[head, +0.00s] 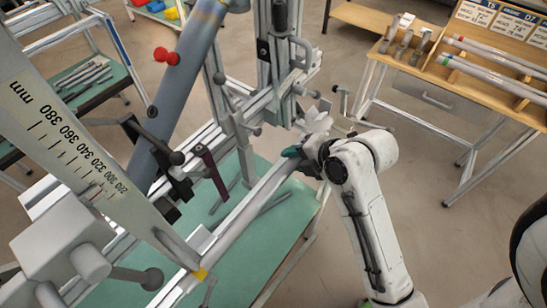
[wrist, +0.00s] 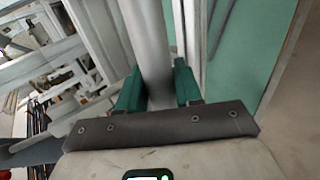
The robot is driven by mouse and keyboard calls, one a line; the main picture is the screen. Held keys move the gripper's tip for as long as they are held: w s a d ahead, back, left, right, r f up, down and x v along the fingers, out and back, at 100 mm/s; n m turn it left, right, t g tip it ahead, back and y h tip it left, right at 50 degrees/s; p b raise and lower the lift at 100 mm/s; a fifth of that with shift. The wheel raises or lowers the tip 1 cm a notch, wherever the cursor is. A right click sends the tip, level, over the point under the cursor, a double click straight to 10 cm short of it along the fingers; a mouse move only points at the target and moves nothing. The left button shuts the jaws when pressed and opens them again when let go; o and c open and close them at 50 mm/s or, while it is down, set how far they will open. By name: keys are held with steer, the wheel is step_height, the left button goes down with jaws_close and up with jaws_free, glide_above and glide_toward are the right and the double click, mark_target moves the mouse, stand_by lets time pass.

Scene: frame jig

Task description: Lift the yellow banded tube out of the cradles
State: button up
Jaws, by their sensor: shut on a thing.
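The yellow banded tube (head: 245,212) is a long pale grey tube running diagonally over the green bench top in the head view. Its yellow band (head: 201,274) shows near the lower end, beside the tip of the ruler. My gripper (head: 293,153) is at the tube's upper end, its green fingers around it. In the wrist view the tube (wrist: 148,40) passes between the two green fingers of my gripper (wrist: 158,88), which is shut on it. The cradles are not clearly visible, so I cannot tell whether the tube rests in them.
A large millimetre ruler (head: 75,140) crosses the left foreground. A thick blue-grey tube (head: 188,75) slants up behind it, beside the jig's metal uprights (head: 272,60). Loose thin rods lie on the green bench top (head: 275,225). A wooden rack (head: 440,80) with tubes stands at upper right; floor lies between.

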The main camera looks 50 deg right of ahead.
steer(key=s, duration=0.7)
stand_by(0.6)
steer(key=shift+r, duration=0.15)
